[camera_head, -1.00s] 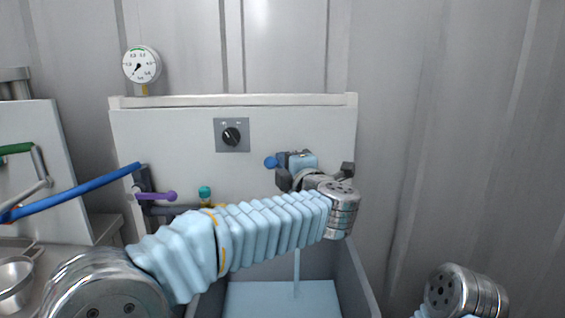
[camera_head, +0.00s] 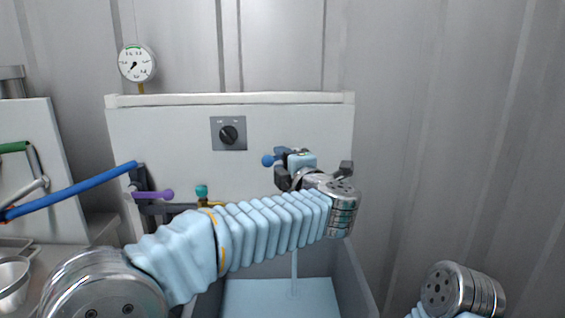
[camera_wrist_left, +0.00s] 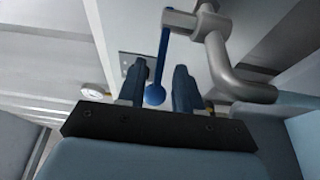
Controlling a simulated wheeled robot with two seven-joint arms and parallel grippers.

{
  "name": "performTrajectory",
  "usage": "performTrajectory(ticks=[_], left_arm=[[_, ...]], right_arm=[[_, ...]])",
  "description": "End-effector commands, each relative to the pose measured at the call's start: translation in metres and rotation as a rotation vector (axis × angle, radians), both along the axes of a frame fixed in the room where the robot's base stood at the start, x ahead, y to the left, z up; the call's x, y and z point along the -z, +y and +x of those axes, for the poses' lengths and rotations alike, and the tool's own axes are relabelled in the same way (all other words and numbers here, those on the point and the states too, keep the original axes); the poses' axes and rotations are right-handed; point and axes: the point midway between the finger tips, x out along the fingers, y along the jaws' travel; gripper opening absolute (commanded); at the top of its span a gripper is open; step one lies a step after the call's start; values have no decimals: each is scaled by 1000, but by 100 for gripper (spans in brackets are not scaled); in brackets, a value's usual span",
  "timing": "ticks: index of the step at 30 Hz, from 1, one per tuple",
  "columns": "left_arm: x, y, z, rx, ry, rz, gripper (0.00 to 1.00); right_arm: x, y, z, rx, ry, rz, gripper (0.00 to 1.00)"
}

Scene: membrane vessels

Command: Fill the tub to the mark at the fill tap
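The grey tub (camera_head: 357,275) stands below the white panel, with pale blue water (camera_head: 265,298) in it. A thin stream (camera_head: 294,272) falls into it, partly behind my left arm. No fill mark can be made out. The tap's blue lever (camera_head: 268,160) points left in the head view; its blue ball end (camera_wrist_left: 154,95) and the grey tap pipe (camera_wrist_left: 222,62) show in the left wrist view. My left gripper (camera_head: 299,162) is at the tap, its fingers (camera_wrist_left: 157,88) apart on either side of the lever in the wrist view. My right gripper is out of view.
A dial gauge (camera_head: 137,63) and a black rotary switch (camera_head: 229,134) are at the panel. A purple lever (camera_head: 153,195), a teal knob (camera_head: 202,191) and a long blue lever (camera_head: 75,192) are at the left. A metal bowl (camera_head: 12,280) is at the lower left.

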Motion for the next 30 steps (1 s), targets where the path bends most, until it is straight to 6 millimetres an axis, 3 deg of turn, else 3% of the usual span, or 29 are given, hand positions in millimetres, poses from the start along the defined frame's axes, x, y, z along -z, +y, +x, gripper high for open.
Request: performTrajectory(ticks=[16, 21, 30], left_arm=[[1, -42, -108, 4, -1, -1, 35], [1, -47, -123, 2, 0, 0, 35], [0, -48, -125, 1, 0, 0, 35]], right_arm=[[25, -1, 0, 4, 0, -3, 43], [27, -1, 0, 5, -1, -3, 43], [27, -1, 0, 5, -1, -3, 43]])
